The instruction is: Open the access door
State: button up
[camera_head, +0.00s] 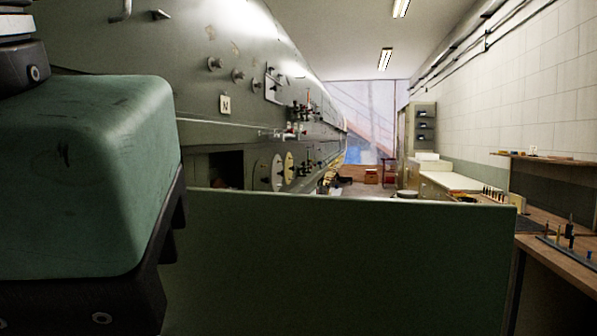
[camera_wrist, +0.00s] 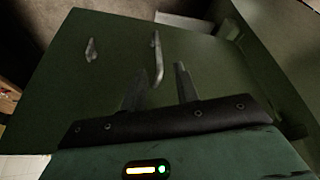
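A flat dark green panel, which looks like the access door (camera_head: 350,265), stands out from the fuselage side and fills the lower head view. In the wrist view the door (camera_wrist: 110,30) carries a pale bar handle (camera_wrist: 157,55) and a smaller pale fitting (camera_wrist: 91,50) to its left. My gripper (camera_wrist: 160,72) is open, its two grey fingers apart with nothing gripped. The handle's near end shows between the fingertips in the picture; I cannot tell the depth between them. The fingers are hidden in the head view; only my green wrist housing shows at the left.
The grey-green fuselage (camera_head: 150,45) runs along the left, with a dark opening (camera_head: 226,168) and several fittings. A wooden workbench (camera_head: 570,255) with tools stands at the right. A pale counter (camera_head: 450,180) stands farther back along the right wall.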

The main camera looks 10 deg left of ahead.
jog(key=v, duration=1.1)
jog(key=shift+p, duration=0.3)
jog(key=shift+r, duration=0.2)
